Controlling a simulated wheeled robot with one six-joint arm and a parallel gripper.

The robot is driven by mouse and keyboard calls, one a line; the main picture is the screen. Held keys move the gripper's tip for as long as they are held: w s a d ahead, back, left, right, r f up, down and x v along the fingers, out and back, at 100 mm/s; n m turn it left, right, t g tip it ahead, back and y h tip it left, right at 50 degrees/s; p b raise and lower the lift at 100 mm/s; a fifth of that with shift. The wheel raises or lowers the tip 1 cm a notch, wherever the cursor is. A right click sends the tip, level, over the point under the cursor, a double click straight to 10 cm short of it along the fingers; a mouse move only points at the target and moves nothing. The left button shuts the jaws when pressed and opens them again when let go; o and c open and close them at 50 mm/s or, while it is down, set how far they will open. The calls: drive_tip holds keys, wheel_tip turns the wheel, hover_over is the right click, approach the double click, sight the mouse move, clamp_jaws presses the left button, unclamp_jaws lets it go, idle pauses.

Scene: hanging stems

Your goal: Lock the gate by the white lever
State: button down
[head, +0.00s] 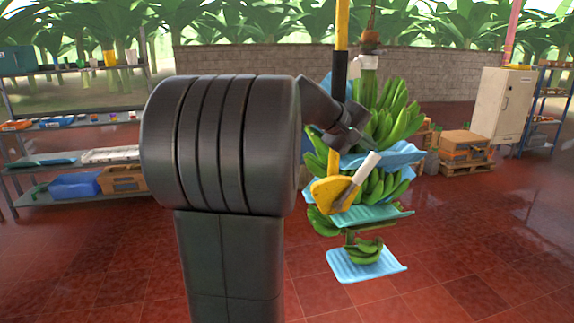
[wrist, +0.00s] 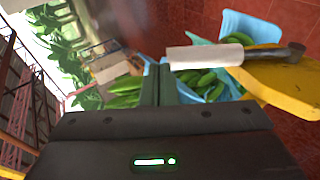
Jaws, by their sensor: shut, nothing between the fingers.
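The white lever (head: 366,166) is a pale cylindrical grip on a grey metal arm, in front of a yellow plate (head: 327,190). In the head view the lever slants, with its white end up and to the right. In the wrist view the white lever (wrist: 205,56) lies across the picture, and its grey arm reaches right over the yellow plate (wrist: 290,88). My gripper (wrist: 164,68) is shut and empty, its two dark fingers pressed together. Their tips are close to the white end of the lever; I cannot tell whether they touch it.
A hanging banana bunch (head: 388,115) with blue sheets (head: 365,262) between its tiers is right behind the lever. A yellow and black post (head: 341,45) rises above. Shelves (head: 75,125) stand left, and a pale cabinet (head: 500,105) stands right. Red tiled floor is open around.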

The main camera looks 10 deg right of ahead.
drive_tip(key=shift+d+f, duration=0.2)
drive_tip(key=shift+d, duration=0.3)
drive_tip(key=shift+f, duration=0.15)
